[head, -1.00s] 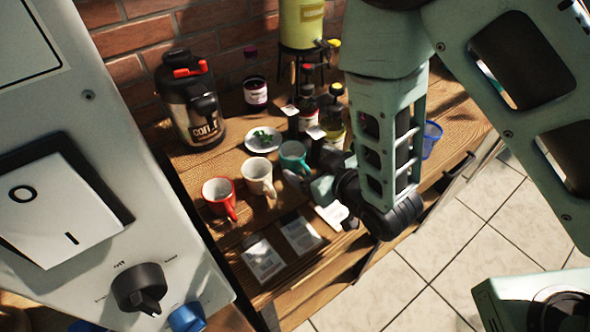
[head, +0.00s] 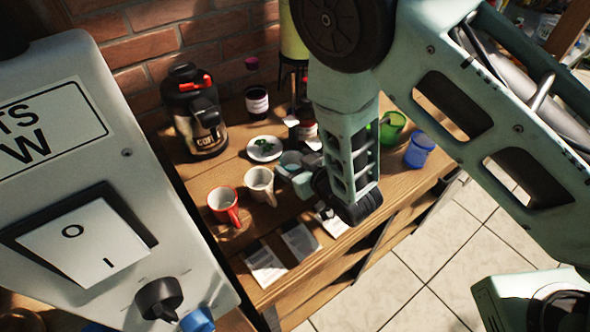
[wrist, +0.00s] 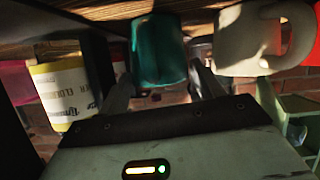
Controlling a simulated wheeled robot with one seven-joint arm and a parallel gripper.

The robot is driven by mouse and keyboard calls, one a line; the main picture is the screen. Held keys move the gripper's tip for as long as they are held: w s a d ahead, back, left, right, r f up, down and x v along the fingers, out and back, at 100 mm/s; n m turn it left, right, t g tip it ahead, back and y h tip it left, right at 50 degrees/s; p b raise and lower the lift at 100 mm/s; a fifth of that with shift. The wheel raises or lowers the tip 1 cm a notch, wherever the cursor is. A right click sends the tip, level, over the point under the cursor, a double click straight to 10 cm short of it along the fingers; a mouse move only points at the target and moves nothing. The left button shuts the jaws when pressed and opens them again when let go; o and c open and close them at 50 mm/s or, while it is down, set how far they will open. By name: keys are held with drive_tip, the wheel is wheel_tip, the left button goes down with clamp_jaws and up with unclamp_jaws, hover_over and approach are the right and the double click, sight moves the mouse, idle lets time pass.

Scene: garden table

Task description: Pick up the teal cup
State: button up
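The teal cup (head: 289,159) stands on the wooden table, right of the white cup, partly hidden by my gripper (head: 303,172) in the head view. In the wrist view the teal cup (wrist: 158,48) is between the two fingers of my gripper (wrist: 161,72), one on each side. The fingers are apart. A dark gap shows beside the cup's right side, and I cannot tell whether either finger touches it.
A white cup (head: 260,183) and a red cup (head: 223,203) stand to the left. A small plate (head: 264,149) is behind the teal cup, with a black jug (head: 196,120) and bottles (head: 257,102) further back. Green (head: 391,128) and blue (head: 420,150) cups stand right.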

drive_tip(key=c, duration=0.6)
drive_tip(key=shift+r, duration=0.15)
